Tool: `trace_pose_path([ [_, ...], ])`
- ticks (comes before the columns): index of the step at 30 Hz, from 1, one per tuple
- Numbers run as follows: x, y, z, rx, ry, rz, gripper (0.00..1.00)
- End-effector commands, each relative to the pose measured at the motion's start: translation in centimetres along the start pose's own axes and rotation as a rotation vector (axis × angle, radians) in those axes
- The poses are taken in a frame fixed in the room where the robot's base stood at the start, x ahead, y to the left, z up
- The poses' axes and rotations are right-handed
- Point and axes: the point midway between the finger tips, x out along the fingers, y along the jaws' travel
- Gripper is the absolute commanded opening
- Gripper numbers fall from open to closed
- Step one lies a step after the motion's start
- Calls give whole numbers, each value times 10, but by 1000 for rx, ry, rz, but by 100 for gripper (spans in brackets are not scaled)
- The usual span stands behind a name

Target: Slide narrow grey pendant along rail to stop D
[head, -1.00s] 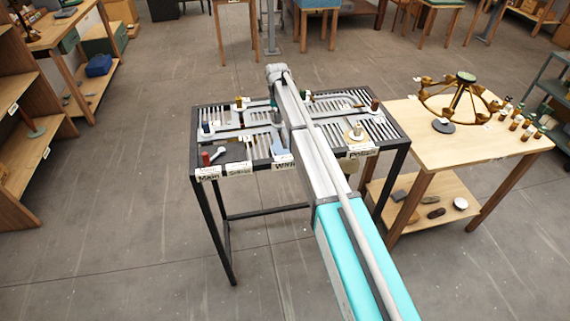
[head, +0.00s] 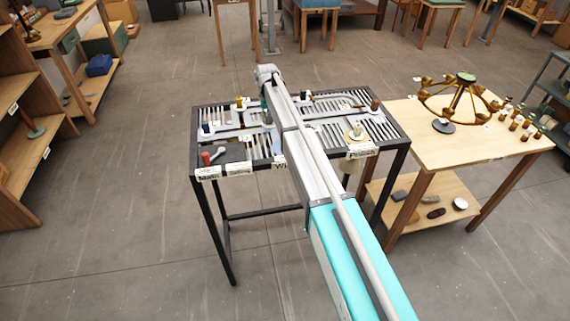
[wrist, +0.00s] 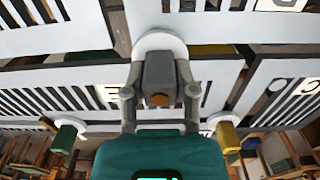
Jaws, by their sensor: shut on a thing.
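The narrow grey pendant (wrist: 158,78) shows in the wrist view as a dark grey block with a brown spot on its end. A white round disc (wrist: 158,40) is behind it. My gripper (wrist: 160,95) is shut on the pendant, one finger on each side. In the wrist view, a tag marked D (wrist: 282,4) is at the upper right edge and a tag marked C (wrist: 308,87) at the right. In the head view my arm crosses the slotted rail table (head: 232,168) and hides the pendant; part of my gripper (head: 266,112) shows beside the arm.
A green knob (wrist: 65,137) and a yellow knob (wrist: 229,137) flank my gripper in the wrist view. In the head view, red (head: 206,158) and brown (head: 375,104) pieces stand on the rail table. A wooden table (head: 410,120) with a brass chandelier (head: 460,95) stands right.

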Motion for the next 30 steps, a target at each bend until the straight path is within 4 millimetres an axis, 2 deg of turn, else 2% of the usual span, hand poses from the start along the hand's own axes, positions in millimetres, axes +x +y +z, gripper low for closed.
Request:
trace_pose_path([
  [30, 0, -72, 0, 0, 0, -1, 0],
])
